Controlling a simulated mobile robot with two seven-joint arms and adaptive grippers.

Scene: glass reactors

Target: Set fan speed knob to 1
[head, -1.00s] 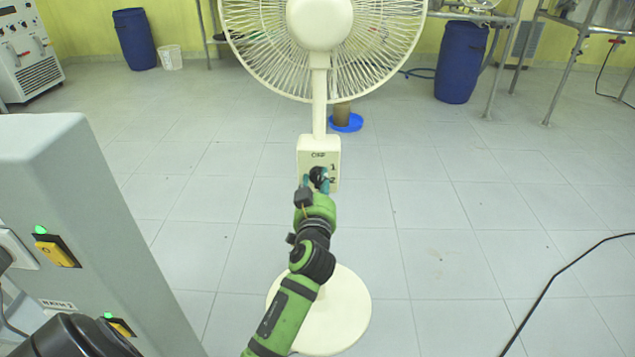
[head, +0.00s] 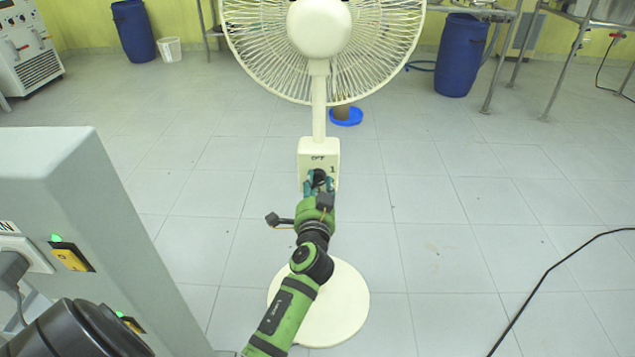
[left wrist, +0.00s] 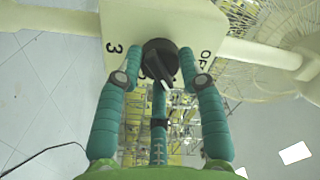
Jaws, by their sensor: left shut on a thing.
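A cream pedestal fan (head: 319,85) stands upright on its round base (head: 345,310). Its control box (head: 331,152) carries a black fan speed knob (head: 319,176), with "OFF" marked above and "1" at upper right. In the left wrist view the black knob (left wrist: 157,62) has a pale pointer mark, with "3" on one side and "OFF" on the other. My left gripper (head: 319,185) is at the front of the box, shut on the knob; its teal fingers (left wrist: 160,75) lie on both sides of it. My right gripper is not in view.
A grey cabinet (head: 110,230) with yellow switches stands at the left. Blue drums (head: 133,32) and metal stands (head: 570,60) are at the back. A black cable (head: 550,280) lies on the right. The tiled floor around the fan is mostly clear.

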